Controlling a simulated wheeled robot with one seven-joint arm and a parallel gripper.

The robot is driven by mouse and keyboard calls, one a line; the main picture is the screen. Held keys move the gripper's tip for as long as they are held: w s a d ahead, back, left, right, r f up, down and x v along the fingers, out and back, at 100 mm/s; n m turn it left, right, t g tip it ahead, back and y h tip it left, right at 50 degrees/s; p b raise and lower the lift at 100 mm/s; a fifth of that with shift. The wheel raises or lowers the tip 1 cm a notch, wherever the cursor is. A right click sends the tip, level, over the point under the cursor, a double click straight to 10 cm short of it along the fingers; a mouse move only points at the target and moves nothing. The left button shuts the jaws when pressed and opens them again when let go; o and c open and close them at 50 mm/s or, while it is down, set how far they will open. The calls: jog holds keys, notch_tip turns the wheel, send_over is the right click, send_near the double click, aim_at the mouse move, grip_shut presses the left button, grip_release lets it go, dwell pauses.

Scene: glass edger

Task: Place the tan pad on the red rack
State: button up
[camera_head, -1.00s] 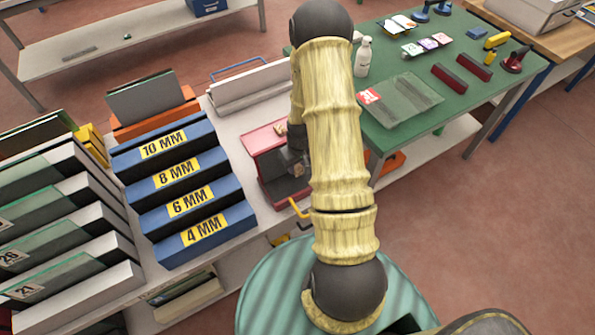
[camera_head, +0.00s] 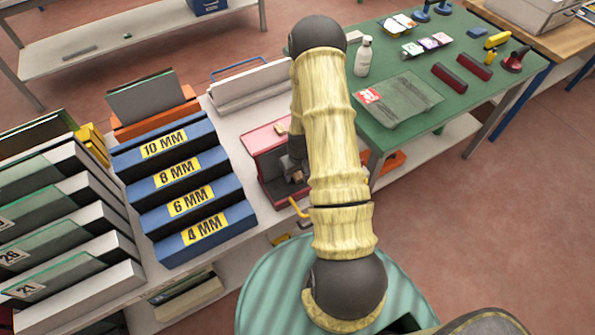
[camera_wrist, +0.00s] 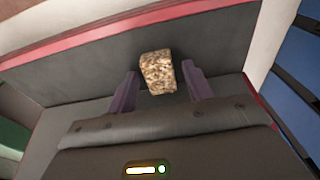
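The tan pad (camera_wrist: 158,72) is a small speckled block against the dark panel of the red rack (camera_wrist: 110,40) in the wrist view. The pad reaches past the fingertips. In the head view my arm hides the right part of the rack, and my gripper (camera_head: 293,163) shows only partly over it.
Blue racks with thickness labels (camera_head: 190,200) stand left of the red rack. A white rack (camera_head: 250,88) is behind it. The green table (camera_head: 450,110) to the right carries a glass sheet (camera_head: 405,100) and a white bottle (camera_head: 363,57).

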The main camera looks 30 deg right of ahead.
aim_at(299, 177)
jog(key=shift+r, duration=0.7)
notch_tip(299, 177, up, 11)
jog(key=s+b, duration=0.1)
jog(key=shift+s, duration=0.3)
jog(key=s+a+r+t, duration=0.1)
jog(key=s+a+r, duration=0.9)
jog(key=a+r, duration=0.3)
jog(key=v, duration=0.2)
jog(key=shift+a+r, duration=0.25)
jog(key=shift+r, duration=0.1)
jog(key=shift+s, duration=0.15)
